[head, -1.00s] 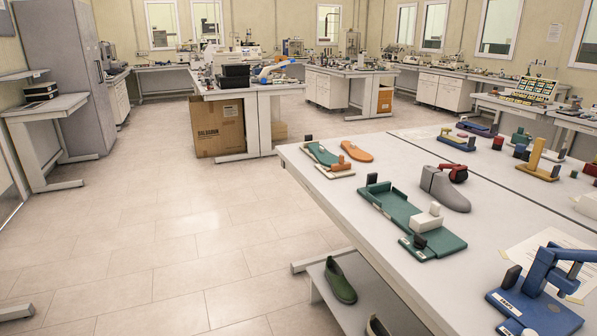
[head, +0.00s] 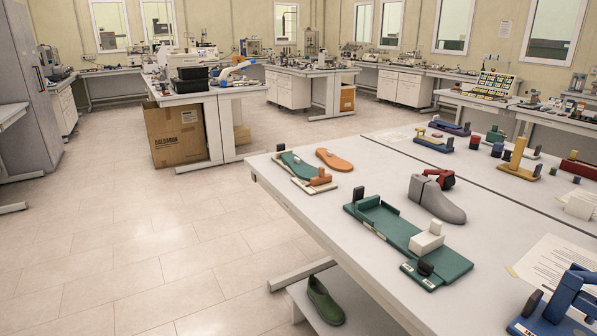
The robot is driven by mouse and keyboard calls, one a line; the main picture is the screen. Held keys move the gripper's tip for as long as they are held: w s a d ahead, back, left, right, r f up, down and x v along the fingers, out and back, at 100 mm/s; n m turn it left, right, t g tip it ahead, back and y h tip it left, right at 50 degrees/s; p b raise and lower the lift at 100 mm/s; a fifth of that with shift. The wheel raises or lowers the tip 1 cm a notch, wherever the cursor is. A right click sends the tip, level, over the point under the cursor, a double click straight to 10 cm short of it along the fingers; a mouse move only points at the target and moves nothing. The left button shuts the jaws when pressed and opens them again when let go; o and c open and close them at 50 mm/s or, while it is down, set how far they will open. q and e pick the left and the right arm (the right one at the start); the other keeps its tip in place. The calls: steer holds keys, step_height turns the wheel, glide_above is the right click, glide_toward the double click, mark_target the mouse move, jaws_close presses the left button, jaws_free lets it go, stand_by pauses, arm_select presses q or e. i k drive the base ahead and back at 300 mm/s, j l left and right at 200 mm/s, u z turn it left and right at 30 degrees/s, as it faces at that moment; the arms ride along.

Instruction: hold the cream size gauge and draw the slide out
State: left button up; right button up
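A small cream board (head: 306,185) lies near the far left corner of the grey table. A teal sole-shaped piece (head: 297,165) and an orange-brown block (head: 318,176) sit on it, with a dark upright block at its far end. This looks like the cream size gauge, but at this size I cannot tell for sure which part is its slide. A larger green gauge (head: 384,222) with a cream-white block (head: 427,238) and dark knobs lies nearer, along the table's left edge. Neither of my grippers is in view.
An orange sole (head: 333,159) and a grey shoe last (head: 436,200) with a red part lie close by. A blue fixture (head: 555,312) and paper (head: 550,265) are at right. A green shoe (head: 325,301) is on the lower shelf (head: 340,318). Open floor (head: 150,240) lies left.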

mark_target(323, 178)
steer(key=i+z, duration=0.1)
steer(key=z, duration=0.25)
steer(key=j+z, duration=0.15)
steer(key=z, duration=0.2)
steer(key=i+j+z, duration=0.1)
steer(key=z, duration=0.25)
steer(key=i+j+z, duration=0.2)
steer(key=j, duration=0.25)
steer(key=i+j+z, duration=0.15)
steer(key=j, duration=0.3)
steer(key=i+j+z, duration=0.2)
steer(key=j, duration=0.3)
steer(key=j+z, duration=0.15)
steer(key=j, duration=0.3)
steer(key=i+j+z, duration=0.2)
steer(key=j, duration=0.35)
steer(key=k, duration=0.1)
